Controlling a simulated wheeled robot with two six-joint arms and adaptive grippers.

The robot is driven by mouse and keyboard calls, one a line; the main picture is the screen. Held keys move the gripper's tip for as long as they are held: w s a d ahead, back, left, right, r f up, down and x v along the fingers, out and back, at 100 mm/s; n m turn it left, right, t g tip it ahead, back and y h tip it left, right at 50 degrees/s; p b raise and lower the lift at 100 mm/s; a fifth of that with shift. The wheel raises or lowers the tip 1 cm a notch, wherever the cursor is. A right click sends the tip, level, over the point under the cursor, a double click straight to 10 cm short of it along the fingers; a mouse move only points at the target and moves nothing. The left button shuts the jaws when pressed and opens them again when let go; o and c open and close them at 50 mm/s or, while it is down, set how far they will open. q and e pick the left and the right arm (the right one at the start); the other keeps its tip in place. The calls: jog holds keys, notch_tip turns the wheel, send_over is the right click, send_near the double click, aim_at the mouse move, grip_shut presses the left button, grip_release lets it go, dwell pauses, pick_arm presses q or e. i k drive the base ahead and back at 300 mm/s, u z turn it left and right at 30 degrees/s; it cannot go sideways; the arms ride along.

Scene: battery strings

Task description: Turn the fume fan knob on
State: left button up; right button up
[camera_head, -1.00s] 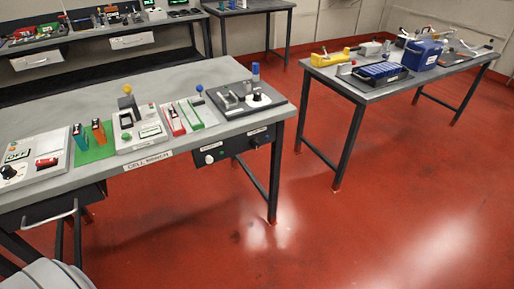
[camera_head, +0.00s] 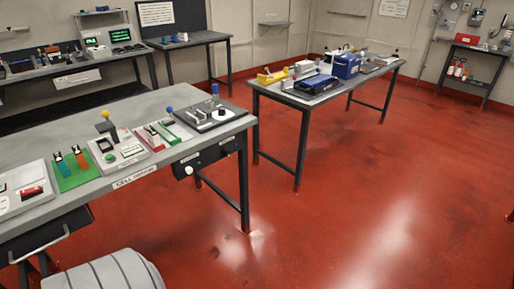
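No label reading fume fan is legible, so I cannot tell which knob it is. A dark control box (camera_head: 208,157) hangs under the front edge of the cell bench (camera_head: 60,130), near its right end. It has a pale round knob (camera_head: 189,170) on its front, and its setting is too small to read. Neither of my grippers is in view.
A second table (camera_head: 325,97) with a blue case (camera_head: 346,66) stands to the right. The red floor (camera_head: 350,200) between is open.

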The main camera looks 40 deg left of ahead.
aim_at(225, 151)
jog(key=z, duration=0.2)
jog(key=i, duration=0.95)
jog(key=u, duration=0.5)
jog(key=i, duration=0.8)
jog(key=u, duration=0.8)
